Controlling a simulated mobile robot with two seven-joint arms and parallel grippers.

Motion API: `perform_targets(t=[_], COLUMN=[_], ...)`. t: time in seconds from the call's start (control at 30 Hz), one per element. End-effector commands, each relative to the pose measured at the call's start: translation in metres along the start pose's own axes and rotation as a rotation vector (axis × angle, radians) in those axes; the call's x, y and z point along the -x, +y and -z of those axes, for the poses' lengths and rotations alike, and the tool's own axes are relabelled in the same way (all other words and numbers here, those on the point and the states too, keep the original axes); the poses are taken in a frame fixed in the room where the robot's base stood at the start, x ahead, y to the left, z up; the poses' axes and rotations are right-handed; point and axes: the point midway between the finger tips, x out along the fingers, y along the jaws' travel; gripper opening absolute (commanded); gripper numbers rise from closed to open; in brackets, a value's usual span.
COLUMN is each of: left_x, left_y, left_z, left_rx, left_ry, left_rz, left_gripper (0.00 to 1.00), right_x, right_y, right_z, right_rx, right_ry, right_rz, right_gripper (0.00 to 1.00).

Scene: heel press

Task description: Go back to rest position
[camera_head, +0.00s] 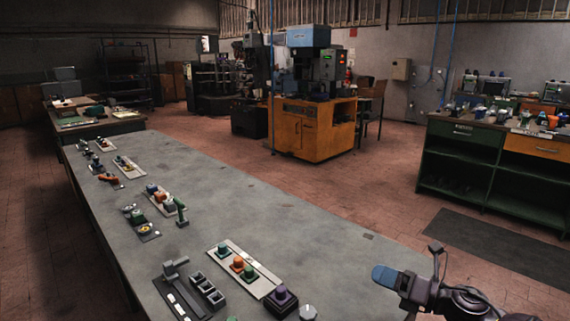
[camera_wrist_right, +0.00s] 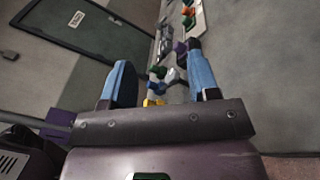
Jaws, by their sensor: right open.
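My right gripper (camera_head: 386,277) is at the lower right in the head view, beside and above the right edge of the grey workbench (camera_head: 330,240). Its blue fingers show apart and empty in the right wrist view (camera_wrist_right: 160,85). A purple block with a round button (camera_head: 281,298) and a pale knob (camera_head: 308,312) are on the bench to the left of the gripper, apart from it. My left gripper does not show in the head view.
A white panel with green and orange buttons (camera_head: 245,268), a dark lever unit (camera_head: 178,290) and several smaller control panels line the bench's left side. An orange machine cabinet (camera_head: 315,128) stands behind. A green shelf unit (camera_head: 460,160) stands right, with open floor between.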

Motion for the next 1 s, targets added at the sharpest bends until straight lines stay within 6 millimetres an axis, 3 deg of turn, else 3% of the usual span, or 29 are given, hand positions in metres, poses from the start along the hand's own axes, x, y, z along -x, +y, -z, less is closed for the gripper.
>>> perform_targets(t=[0.13, 0.23, 0.37, 0.5, 0.7, 1.0], left_x=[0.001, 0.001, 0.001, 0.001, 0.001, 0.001], left_y=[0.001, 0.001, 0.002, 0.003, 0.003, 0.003], left_z=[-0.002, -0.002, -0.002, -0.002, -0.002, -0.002], left_rx=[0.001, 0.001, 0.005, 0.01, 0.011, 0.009], left_ry=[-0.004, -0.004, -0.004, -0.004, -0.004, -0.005], left_rz=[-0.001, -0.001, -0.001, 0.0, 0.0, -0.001], left_gripper=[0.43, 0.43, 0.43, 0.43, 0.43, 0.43], right_x=[0.004, 0.019, 0.047, 0.08, 0.129, 0.197], right_y=[0.0, -0.01, -0.027, -0.039, -0.04, -0.024], right_z=[0.003, 0.021, 0.06, 0.112, 0.191, 0.285], right_rx=[-0.502, -0.88, -1.325, -1.7, -2.056, -2.24], right_ry=[-0.262, -0.442, -0.653, -0.844, -1.071, -1.315], right_rz=[0.017, 0.032, 0.056, 0.088, 0.14, 0.203], right_gripper=[0.55, 0.55, 0.55, 0.55, 0.55, 0.55])
